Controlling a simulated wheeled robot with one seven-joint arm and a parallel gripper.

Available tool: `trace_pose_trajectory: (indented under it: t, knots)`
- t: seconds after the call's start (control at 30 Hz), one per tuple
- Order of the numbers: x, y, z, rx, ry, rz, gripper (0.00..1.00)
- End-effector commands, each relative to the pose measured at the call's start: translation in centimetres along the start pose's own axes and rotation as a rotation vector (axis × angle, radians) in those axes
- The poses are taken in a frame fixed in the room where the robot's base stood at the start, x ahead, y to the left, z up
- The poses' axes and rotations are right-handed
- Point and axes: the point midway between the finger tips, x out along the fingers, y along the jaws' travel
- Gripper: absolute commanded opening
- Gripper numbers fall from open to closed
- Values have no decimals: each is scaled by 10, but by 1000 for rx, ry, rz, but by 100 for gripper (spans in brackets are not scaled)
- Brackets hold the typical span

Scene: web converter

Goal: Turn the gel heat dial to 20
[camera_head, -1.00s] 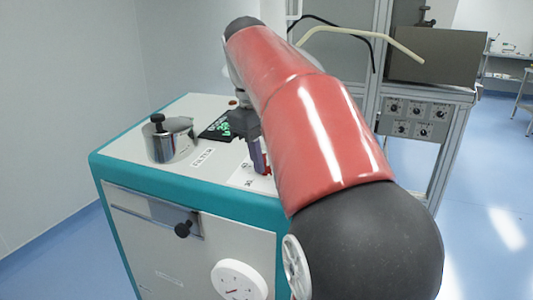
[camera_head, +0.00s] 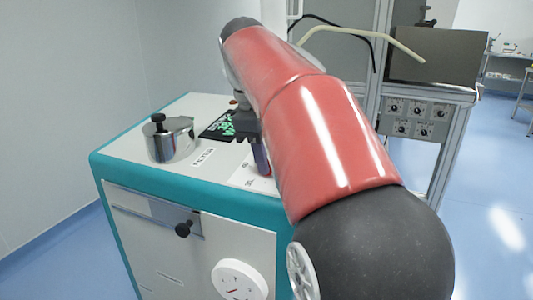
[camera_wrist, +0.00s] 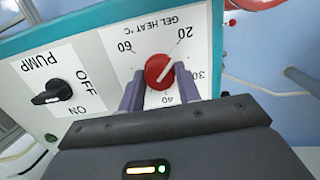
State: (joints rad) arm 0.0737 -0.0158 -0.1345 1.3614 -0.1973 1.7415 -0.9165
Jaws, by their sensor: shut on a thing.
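The red gel heat dial (camera_wrist: 159,72) is in the middle of the wrist view, on a white plate whose lettering appears upside down. Its white pointer line slants to the upper right, on the side of the 20 and 30 marks; I cannot tell the exact reading. My gripper (camera_wrist: 158,84) is shut on the dial, with one purple finger on each side of it.
The black pump knob (camera_wrist: 52,93) is left of the dial in the wrist view. In the head view, a metal filter canister (camera_head: 171,139) and a dark display (camera_head: 218,127) stand on the teal-edged machine top (camera_head: 135,163). A white gauge (camera_head: 239,280) is on its front.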

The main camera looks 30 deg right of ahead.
Motion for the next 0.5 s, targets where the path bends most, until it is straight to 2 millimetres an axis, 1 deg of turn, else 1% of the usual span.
trace_pose_trajectory:
  t: [0.13,0.17,0.3,0.33,0.5]
  knots:
    - [0,0,0,-2,1,1,11]
    - [0,0,0,-2,0,1,35]
    - [0,0,0,-1,0,1,53]
    - [0,0,0,-1,0,1,55]
    - [0,0,0,0,0,0,55]
